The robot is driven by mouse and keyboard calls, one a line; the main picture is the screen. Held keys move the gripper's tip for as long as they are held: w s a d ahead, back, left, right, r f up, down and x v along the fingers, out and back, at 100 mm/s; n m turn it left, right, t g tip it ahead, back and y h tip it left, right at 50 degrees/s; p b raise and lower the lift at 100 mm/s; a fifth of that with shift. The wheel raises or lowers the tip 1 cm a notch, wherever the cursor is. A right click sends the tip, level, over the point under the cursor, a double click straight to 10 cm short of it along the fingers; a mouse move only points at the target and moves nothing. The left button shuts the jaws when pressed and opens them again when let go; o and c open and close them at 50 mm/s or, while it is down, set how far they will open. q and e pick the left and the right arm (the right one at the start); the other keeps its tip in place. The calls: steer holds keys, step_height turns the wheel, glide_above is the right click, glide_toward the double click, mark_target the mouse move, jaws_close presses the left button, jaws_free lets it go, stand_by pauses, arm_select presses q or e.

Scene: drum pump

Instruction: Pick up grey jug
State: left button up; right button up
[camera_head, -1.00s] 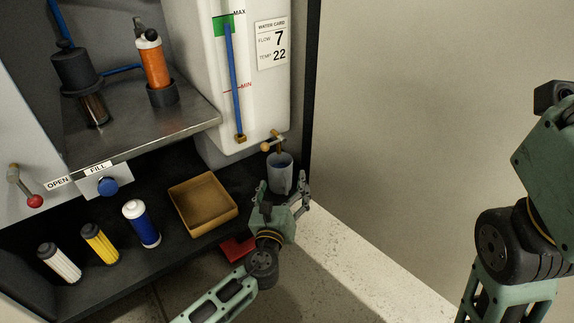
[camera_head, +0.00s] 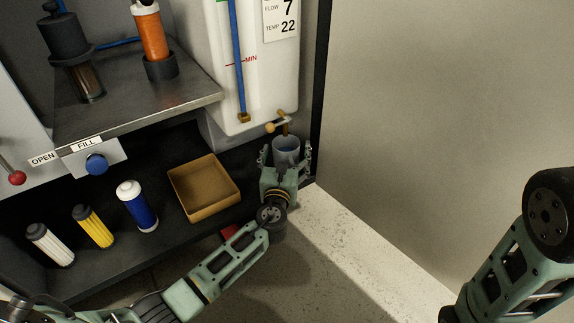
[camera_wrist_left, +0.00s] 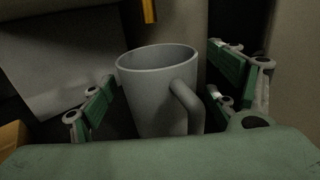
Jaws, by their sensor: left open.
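The grey jug (camera_head: 287,149) stands upright under the brass tap (camera_head: 279,124) of the white tank, at the right end of the black shelf. My left gripper (camera_head: 285,157) is open, with its fingers on either side of the jug. In the left wrist view the jug (camera_wrist_left: 158,90) stands between the green finger pads, its handle toward the camera and right. I see gaps between the jug and the fingers there. The jug's base is hidden behind the gripper's palm. My right arm shows at the right edge, but its gripper is out of view.
A tan tray (camera_head: 204,188) sits left of my left gripper. Blue (camera_head: 138,206), yellow (camera_head: 93,227) and white (camera_head: 50,244) cartridges stand farther left. The tank (camera_head: 250,75) rises behind the jug, and a dark cabinet edge and pale wall (camera_head: 430,110) are close on the right.

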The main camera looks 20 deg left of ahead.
arm_select(q)
steer(key=shift+c, duration=0.3)
steer(key=c, duration=1.9)
steer(key=shift+r, duration=0.2)
jaws_close()
